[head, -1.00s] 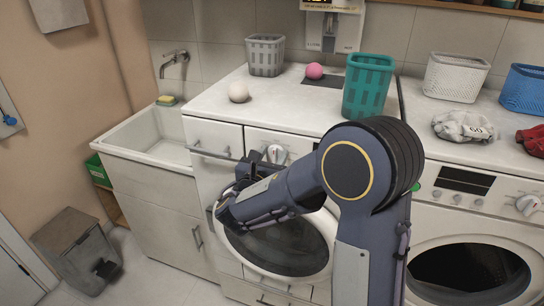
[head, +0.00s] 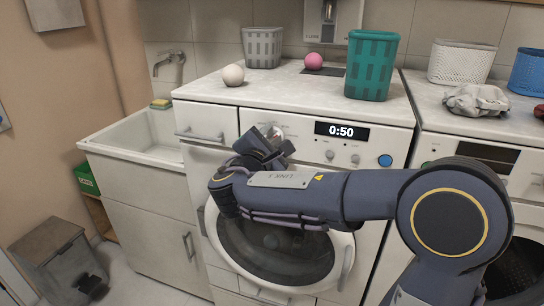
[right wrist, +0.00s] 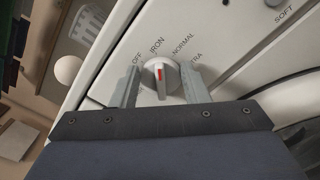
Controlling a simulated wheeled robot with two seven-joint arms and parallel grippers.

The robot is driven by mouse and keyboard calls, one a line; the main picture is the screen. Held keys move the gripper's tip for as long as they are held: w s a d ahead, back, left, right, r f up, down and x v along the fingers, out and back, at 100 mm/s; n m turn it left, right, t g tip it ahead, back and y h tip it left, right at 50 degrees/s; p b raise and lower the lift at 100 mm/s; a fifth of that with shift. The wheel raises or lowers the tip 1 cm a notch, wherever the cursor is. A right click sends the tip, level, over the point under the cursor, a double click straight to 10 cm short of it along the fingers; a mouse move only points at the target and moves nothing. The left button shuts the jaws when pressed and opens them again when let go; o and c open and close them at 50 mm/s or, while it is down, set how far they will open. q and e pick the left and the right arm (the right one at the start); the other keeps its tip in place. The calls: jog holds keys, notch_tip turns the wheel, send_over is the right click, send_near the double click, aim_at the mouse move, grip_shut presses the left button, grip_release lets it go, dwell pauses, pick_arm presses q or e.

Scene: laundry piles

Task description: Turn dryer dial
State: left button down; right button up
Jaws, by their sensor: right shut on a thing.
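The dryer (head: 228,122) is the white machine in the middle, with a round door below its panel. Its dial (right wrist: 160,76) is a grey-white knob with a red mark, beside the labels OFF, IRON, NORMAL and a partly hidden one ending in TRA. The red mark points roughly towards IRON. My right gripper (head: 268,150) is at the panel, shut on the dial, with one finger on each side of it in the right wrist view. In the head view the gripper covers most of the dial. My left gripper is not in view.
The dryer's display (head: 341,131) reads 0:50, with a blue button (head: 385,160) nearby. A teal basket (head: 371,66), grey basket (head: 262,47), white ball (head: 233,75) and pink ball (head: 314,61) stand on top. A sink (head: 135,142) is left, a second washer-like machine (head: 438,130) right.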

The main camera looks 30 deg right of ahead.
jog(key=m+b, duration=0.2)
jog(key=b, duration=0.1)
jog(key=f+m+b, duration=0.1)
jog(key=m+b, duration=0.2)
jog(key=shift+s+d+b, duration=0.1)
jog(key=shift+s+b, duration=0.05)
jog(key=shift+b, duration=0.25)
jog(key=shift+r+m+b, duration=0.15)
jog(key=shift+m+b, duration=0.75)
jog(key=shift+b, duration=0.2)
jog(key=o, duration=1)
jog(key=shift+c, duration=0.2)
jog(key=v, duration=0.7)
jog(key=shift+s+a, duration=0.25)
jog(key=shift+s, duration=0.05)
